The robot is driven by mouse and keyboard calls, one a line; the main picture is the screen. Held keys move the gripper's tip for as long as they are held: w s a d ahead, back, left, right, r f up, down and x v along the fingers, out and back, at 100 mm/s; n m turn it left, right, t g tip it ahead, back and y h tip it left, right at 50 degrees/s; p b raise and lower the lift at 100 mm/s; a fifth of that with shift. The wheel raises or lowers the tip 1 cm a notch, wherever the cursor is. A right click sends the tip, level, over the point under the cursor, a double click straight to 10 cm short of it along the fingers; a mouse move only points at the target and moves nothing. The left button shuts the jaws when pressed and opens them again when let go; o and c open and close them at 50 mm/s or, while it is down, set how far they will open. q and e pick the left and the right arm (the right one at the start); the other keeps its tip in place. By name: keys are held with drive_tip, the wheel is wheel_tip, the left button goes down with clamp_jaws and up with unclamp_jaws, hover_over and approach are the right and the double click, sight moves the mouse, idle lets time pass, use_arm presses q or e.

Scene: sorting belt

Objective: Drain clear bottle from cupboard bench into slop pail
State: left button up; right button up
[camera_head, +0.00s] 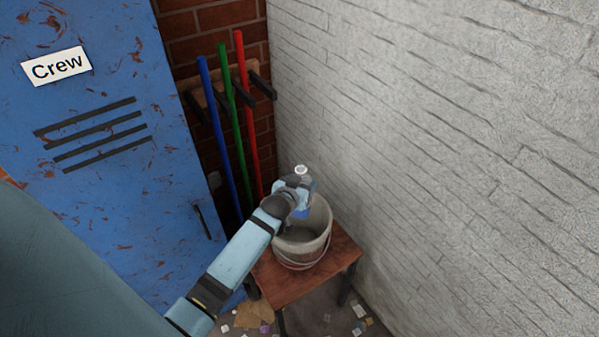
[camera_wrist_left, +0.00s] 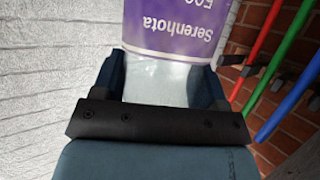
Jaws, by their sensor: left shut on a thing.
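My left gripper (camera_head: 301,190) is above the grey pail (camera_head: 302,262) and shut on a bottle (camera_head: 301,171), whose pale round end shows above the fingers in the head view. In the left wrist view the bottle (camera_wrist_left: 172,28) is between the two fingers (camera_wrist_left: 160,90). Its body is clear to whitish where gripped, and its purple label reads "Serenhota" upside down in that picture. I cannot tell the bottle's exact tilt, and no stream shows. The pail has a wire handle and a dark inside, partly hidden by my gripper. My right gripper is out of view.
The pail stands on a reddish-brown wooden stool (camera_head: 275,287). A white brick wall (camera_head: 450,150) is close on the right. A blue locker (camera_head: 110,150) marked "Crew" is on the left. Blue, green and red poles (camera_head: 240,110) hang behind. Litter (camera_head: 255,315) lies on the floor.

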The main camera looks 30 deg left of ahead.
use_arm(q)
drive_tip(key=d+n+h+b, duration=0.1)
drive_tip(key=d+f+n+h+b, duration=0.1)
drive_tip(key=n, duration=0.1)
drive_tip(key=d+f+n+h+b, duration=0.1)
drive_tip(key=shift+w+d+n, duration=0.1)
drive_tip(key=shift+w+n, duration=0.2)
drive_tip(key=shift+n, duration=0.1)
wheel_tip(320, 180, down, 5)
drive_tip(key=d+n+t+h+b, duration=0.3)
drive_tip(key=n+b, duration=0.9)
drive_tip(key=b, duration=0.9)
drive_tip(key=shift+f+n+t+h, duration=0.2)
drive_tip(key=shift+n+t+h, duration=0.35)
drive_tip(key=shift+h, duration=0.85)
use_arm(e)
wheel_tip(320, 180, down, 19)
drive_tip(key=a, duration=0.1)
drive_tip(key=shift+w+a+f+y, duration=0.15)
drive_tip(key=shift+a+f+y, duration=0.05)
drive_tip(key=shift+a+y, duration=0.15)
